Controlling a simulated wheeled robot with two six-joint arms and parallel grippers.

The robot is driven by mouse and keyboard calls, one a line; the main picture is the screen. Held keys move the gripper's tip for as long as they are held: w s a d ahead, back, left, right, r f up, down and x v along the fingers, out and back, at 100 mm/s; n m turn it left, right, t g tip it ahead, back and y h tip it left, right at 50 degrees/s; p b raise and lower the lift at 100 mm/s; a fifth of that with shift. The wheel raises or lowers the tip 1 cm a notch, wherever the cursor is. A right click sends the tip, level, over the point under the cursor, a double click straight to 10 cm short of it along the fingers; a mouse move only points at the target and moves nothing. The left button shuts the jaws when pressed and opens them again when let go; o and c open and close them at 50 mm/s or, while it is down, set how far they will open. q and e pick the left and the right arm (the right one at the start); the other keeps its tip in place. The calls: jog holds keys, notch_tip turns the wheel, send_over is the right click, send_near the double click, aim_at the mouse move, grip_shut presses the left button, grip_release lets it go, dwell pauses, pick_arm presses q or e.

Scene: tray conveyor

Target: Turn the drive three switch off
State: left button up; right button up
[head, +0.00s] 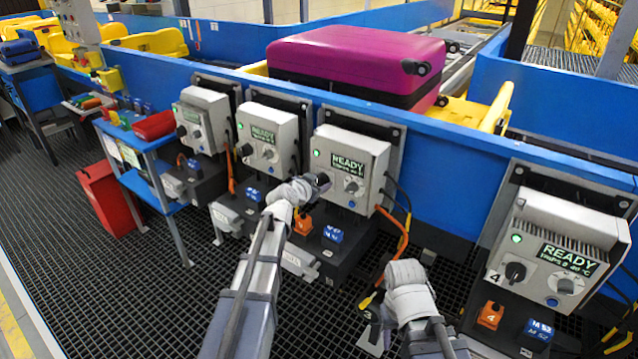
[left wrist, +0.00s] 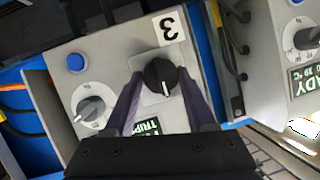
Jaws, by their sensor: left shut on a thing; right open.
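Drive three is the grey box (head: 350,160) in the middle of the row, with a lit green lamp and a display reading READY. Its black rotary switch (left wrist: 160,77) sits under the "3" label in the left wrist view. The switch (head: 323,180) is partly covered by my gripper in the head view. My left gripper (left wrist: 163,88) is shut on this switch, one finger on each side. It also shows in the head view (head: 306,187). My right gripper (head: 370,322) is open and empty, low and right of drive three.
Similar grey drive boxes stand left (head: 267,135) and right (head: 550,255), also reading READY. A smaller grey dial (left wrist: 91,108) and a blue button (left wrist: 76,63) sit beside the switch. A magenta suitcase (head: 350,58) lies on the conveyor behind. Cables hang beside the boxes.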

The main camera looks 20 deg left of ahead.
pick_arm(q)
grip_shut()
